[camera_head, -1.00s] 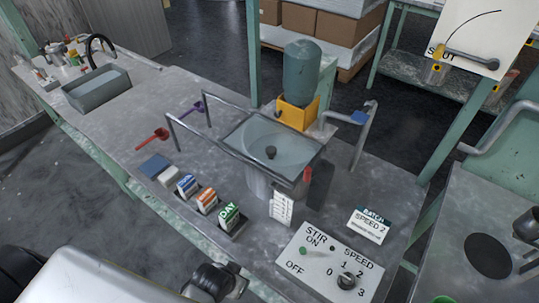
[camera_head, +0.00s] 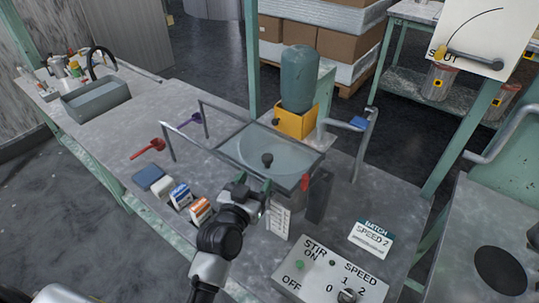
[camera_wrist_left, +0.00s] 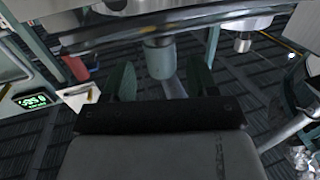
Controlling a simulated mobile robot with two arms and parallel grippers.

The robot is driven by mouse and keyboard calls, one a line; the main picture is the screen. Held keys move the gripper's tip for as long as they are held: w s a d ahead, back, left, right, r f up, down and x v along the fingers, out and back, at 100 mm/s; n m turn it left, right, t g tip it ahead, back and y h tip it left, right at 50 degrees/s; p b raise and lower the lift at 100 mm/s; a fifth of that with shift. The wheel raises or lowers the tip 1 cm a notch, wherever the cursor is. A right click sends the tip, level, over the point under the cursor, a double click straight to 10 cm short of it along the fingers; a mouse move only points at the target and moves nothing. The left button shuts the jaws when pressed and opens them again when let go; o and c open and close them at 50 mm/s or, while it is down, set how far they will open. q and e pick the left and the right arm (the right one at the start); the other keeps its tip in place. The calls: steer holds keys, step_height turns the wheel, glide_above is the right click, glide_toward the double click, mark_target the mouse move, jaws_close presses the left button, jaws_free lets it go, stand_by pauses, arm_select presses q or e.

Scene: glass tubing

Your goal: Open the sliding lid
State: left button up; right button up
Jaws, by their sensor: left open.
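The sliding lid (camera_head: 250,150) is a clear pane with a dark frame and a black knob (camera_head: 268,160), lying over a round metal pot. Metal rails (camera_head: 185,152) run from it toward the left. A red piece (camera_head: 305,182) is at its front right corner. My left gripper (camera_head: 254,184) is open at the front edge of the lid, in front of the knob. I cannot tell whether it touches the frame. In the left wrist view its two green fingers (camera_wrist_left: 161,82) are apart with nothing clearly between them; a dark bar crosses beyond them. My right gripper is out of view.
A control panel (camera_head: 330,272) and a batch card (camera_head: 371,238) are at the front right. Small cartons (camera_head: 200,209) stand left of my arm. A green bottle on a yellow holder (camera_head: 296,122) is behind the lid. Red and purple scoops (camera_head: 148,148) lie at the left.

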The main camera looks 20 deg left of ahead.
mark_target(270, 154)
arm_select(q)
steer(key=w, duration=1.1)
steer(key=shift+d+r, duration=0.15)
steer(key=shift+d, duration=0.2)
steer(key=shift+s, duration=0.1)
jaws_close()
